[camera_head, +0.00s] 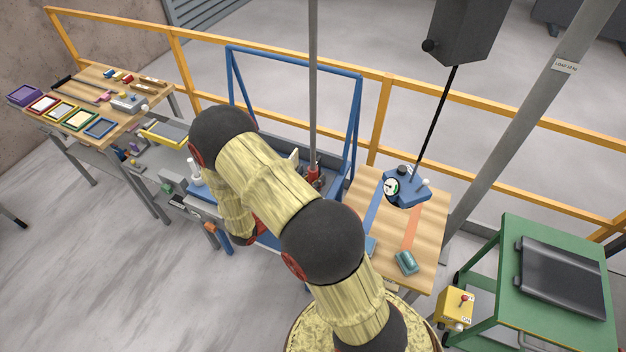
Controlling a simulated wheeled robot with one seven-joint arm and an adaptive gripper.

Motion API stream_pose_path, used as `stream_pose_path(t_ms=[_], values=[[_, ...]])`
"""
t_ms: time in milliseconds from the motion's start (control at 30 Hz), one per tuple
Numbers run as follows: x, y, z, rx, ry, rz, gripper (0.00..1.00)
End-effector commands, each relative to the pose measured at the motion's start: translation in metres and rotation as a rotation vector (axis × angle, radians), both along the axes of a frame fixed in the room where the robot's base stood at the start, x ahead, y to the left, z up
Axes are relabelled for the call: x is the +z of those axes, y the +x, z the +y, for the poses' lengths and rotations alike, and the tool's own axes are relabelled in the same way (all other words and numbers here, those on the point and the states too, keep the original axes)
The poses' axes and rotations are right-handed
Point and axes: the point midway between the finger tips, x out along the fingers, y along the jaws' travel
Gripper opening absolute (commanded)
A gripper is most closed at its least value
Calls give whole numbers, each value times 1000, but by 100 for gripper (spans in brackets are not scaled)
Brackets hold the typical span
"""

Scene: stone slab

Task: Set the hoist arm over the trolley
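A dark grey hoist box (470,28) hangs at the top right, with a black knob on its left side. A black line (436,120) runs down from it to a blue lifting head (405,189) with a round gauge, over the wooden table. The hoist arm above the box is out of view. A blue tubular frame (358,110) stands in the middle, partly behind my arm; a green stand (509,258) bearing a dark slab-like panel (561,279) is at the right. I cannot tell which is the trolley. My gripper is hidden behind my arm, near the blue frame's left side.
A grey post (535,115) with a load label rises at the right. A yellow box (455,307) with a red-topped lever stands by the green stand. The wooden table (427,272) holds a teal block. A workbench (157,96) with frames and tools is at the left. Yellow railings (415,84) run behind.

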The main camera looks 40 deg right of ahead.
Motion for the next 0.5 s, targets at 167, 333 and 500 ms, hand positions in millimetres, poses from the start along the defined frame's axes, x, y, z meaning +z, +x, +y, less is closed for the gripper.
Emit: stream_pose_path(t_ms=[167,333,500], values=[[0,0,0,0,0,0,13],[0,0,0,0,0,0,4],[0,0,0,0,0,0,0]])
